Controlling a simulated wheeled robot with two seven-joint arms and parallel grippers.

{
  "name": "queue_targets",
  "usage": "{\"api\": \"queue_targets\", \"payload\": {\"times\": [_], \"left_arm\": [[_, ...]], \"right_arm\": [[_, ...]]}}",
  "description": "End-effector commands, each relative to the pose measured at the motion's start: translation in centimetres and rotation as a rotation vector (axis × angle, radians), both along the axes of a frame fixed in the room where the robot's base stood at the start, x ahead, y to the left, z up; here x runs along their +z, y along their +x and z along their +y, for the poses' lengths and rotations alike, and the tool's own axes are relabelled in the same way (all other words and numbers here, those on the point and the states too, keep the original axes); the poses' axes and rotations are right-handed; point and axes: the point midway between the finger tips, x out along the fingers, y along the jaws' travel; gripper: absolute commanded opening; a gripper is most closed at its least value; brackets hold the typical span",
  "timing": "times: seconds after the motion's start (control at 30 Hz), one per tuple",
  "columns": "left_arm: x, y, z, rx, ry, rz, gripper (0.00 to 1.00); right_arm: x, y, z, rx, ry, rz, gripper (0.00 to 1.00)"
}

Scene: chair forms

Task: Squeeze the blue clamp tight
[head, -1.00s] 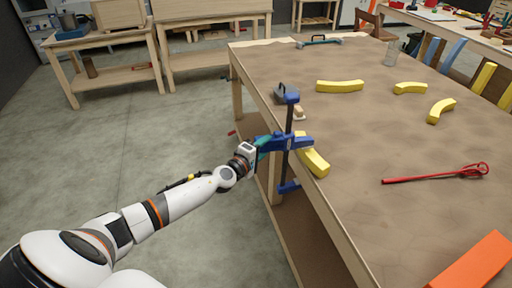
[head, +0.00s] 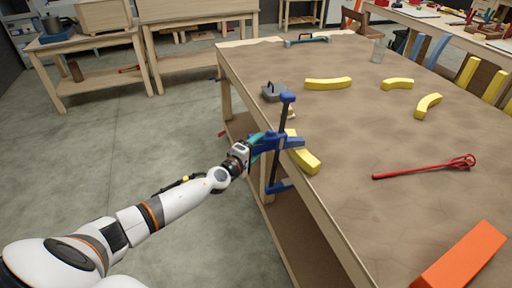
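The blue clamp (head: 284,113) stands upright at the near left edge of the workbench (head: 345,150). It has a dark bar, a blue top end, a blue sliding jaw above the bench top and a blue lower jaw below the edge. A yellow curved piece (head: 306,161) lies on the bench edge beside the clamp, partly behind its jaw. My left gripper (head: 256,143) is at the clamp's blue sliding part, on its left side. Its fingers are largely hidden against the clamp, so I cannot see whether they are closed on it. My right gripper is out of view.
Several yellow curved pieces (head: 328,83) lie farther back on the bench. A red tool (head: 425,168) lies at the right and an orange block (head: 460,256) at the near right. The floor left of the bench is open.

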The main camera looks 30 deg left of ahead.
Motion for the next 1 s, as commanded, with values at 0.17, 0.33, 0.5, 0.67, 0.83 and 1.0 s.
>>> {"api": "queue_targets", "payload": {"times": [0.17, 0.33, 0.5, 0.67, 0.83, 1.0], "left_arm": [[0.0, 0.0, 0.0, 0.000, 0.000, -0.002, 0.65], [0.0, 0.0, 0.0, 0.000, -0.001, -0.002, 0.65], [0.0, 0.1, 0.0, 0.000, -0.001, -0.002, 0.65], [-0.1, 0.5, 0.0, 0.000, -0.001, -0.002, 0.65], [-0.1, 1.0, 0.1, 0.000, -0.001, -0.002, 0.65], [-0.1, 1.1, 0.1, 0.000, -0.001, -0.002, 0.65]], "right_arm": [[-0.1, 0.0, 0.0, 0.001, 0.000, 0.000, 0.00], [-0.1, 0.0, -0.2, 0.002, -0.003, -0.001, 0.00], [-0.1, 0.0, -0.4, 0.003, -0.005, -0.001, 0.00], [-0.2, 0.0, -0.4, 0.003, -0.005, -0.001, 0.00], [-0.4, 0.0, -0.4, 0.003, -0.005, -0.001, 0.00], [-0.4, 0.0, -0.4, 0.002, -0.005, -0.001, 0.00]]}}
